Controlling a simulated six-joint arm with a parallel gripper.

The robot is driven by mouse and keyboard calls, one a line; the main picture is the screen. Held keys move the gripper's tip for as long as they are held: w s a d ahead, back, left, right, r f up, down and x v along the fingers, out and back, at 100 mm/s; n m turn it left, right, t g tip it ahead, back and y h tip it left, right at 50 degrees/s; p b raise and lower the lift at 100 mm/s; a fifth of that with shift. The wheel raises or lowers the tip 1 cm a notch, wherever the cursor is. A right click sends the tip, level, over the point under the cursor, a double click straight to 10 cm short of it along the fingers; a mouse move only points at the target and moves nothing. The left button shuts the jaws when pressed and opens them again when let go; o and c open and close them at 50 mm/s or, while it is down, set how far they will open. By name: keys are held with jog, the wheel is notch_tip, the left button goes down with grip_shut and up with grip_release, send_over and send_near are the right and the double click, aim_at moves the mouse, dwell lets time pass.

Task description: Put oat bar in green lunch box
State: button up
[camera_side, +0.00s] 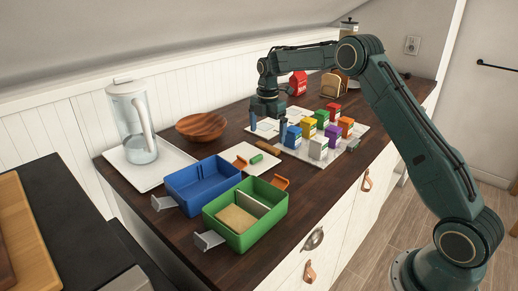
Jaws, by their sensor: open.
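The green lunch box (246,241) stands open near the counter's front edge, with a divider and a flat tan piece (236,220) in its left compartment. My gripper (268,122) is open and points down above the mat's left end, behind the lunch box. It looks empty. A blue carton (293,137) is just right of its fingers; I cannot tell whether they touch.
The white mat (303,155) carries several coloured cartons. A blue lunch box (196,182) stands behind the green one. A white board (235,154) with a small green piece (256,159) lies beside them. A wooden bowl (201,126) and a jug (133,120) stand to the left.

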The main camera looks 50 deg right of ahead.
aim_at(267, 146)
jog(key=shift+s+f, duration=0.1)
jog(key=shift+f, duration=2.35)
jog(key=c, duration=0.9)
jog(key=shift+r, duration=0.15)
notch_tip(267, 146, up, 20)
jog(key=shift+f, duration=0.1)
